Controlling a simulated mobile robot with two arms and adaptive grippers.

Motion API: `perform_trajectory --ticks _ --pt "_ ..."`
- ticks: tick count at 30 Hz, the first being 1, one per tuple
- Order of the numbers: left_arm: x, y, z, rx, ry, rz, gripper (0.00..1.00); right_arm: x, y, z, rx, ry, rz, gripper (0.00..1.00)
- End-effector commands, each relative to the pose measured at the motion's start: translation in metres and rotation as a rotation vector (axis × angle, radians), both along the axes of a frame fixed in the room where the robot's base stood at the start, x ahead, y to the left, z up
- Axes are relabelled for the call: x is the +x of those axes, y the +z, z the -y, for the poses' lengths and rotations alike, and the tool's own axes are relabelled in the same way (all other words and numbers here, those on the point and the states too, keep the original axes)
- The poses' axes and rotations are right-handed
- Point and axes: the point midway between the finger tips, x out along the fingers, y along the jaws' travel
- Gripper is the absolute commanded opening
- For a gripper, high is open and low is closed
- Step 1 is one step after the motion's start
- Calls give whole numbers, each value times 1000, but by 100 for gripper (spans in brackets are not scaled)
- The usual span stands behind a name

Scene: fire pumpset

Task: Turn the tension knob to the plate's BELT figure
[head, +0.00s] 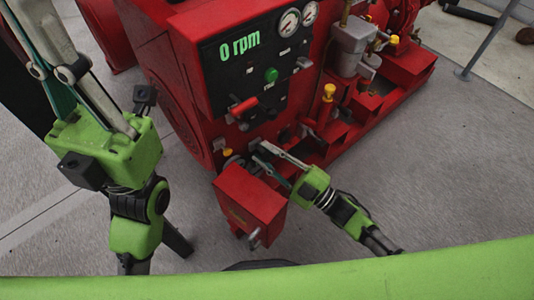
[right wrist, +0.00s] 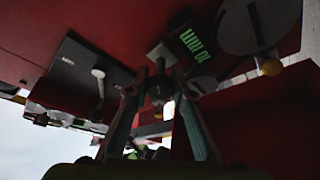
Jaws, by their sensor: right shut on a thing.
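My right gripper (head: 258,152) reaches in from the lower right to the lower front of the red pumpset (head: 180,60). In the right wrist view the two fingers (right wrist: 159,82) close around a small dark round knob (right wrist: 160,92), which looks like the tension knob. The fingers largely hide it in the head view. A small green-lit display (right wrist: 190,40) is beside it; its figure is not surely readable. I cannot make out a plate with a BELT figure. My left gripper (head: 62,68) is empty-looking at the upper left, away from the pumpset; its fingertips are not clear.
The dark control panel (head: 245,75) reads 0 rpm and carries gauges, a green button (head: 271,74) and a red-handled lever (head: 243,106). A red box (head: 250,205) stands just below my right gripper. Yellow-capped fittings (head: 328,92) are to the right.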

Motion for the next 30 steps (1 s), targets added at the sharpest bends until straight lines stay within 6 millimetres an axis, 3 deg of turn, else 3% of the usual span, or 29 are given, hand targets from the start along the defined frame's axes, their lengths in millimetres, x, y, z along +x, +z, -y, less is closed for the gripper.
perform_trajectory --ticks 3,4,5,17,30 --pt "0 0 0 0 0 1 0 0 -1 0 -2 -1 -2 1" --pt "0 0 0 -1 0 2 0 0 -1 0 -2 -1 -2 25" --pt "0 0 0 -1 0 2 0 0 -1 0 -2 -1 -1 30" --pt "-2 1 -1 1 0 8 0 -3 -2 3 -3 0 -1 30" --pt "0 0 0 -1 0 2 0 -51 -26 66 -4 -2 -4 30"
